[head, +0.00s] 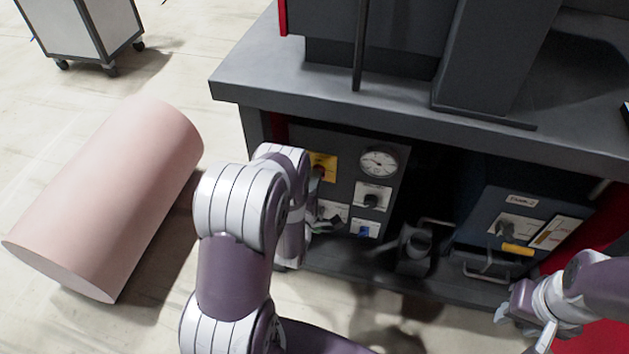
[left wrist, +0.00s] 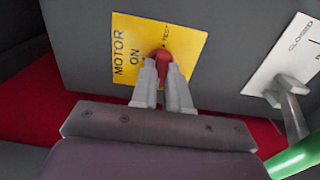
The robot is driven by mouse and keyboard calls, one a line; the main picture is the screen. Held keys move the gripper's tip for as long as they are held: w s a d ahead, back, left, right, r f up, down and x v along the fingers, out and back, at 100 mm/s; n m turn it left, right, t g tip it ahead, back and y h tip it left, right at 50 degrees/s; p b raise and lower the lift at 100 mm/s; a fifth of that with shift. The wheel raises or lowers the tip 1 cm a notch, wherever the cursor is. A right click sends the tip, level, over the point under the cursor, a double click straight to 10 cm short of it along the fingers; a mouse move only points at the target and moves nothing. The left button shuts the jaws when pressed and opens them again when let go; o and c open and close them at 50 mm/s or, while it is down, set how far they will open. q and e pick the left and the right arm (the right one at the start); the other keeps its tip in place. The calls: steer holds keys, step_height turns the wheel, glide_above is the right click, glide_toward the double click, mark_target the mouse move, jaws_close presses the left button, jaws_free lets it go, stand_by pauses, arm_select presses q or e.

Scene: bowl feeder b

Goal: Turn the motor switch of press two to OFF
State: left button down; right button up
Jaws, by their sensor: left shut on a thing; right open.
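The motor switch is a red knob (left wrist: 161,57) on a yellow plate (left wrist: 196,48) marked MOTOR, ON and TEST. The plate (head: 323,161) also shows on the dark grey panel under the bench in the head view. My left gripper (left wrist: 162,80) has its two fingers shut on the red knob. Where the knob points is hard to tell, and the OFF mark is hidden. In the head view my left arm partly covers this gripper. My right gripper (head: 520,312) is open and empty at the lower right, apart from the panels.
The panel also carries a round gauge (head: 379,162), a black switch (head: 371,201) and a blue switch (head: 363,231). A lever (left wrist: 289,105) beside a CLOSED label is close to the fingers. A blue box (head: 521,222) stands right; a pink cylinder (head: 105,195) lies left.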

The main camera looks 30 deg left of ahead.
arm_select(q)
steer(key=c, duration=1.1)
jaws_free()
steer(key=shift+s, duration=0.1)
steer(key=p+v, duration=0.3)
steer(key=v, duration=0.9)
steer(key=shift+s+d+p, duration=0.15)
steer(key=shift+s+p, duration=0.15)
steer(key=shift+p, duration=0.05)
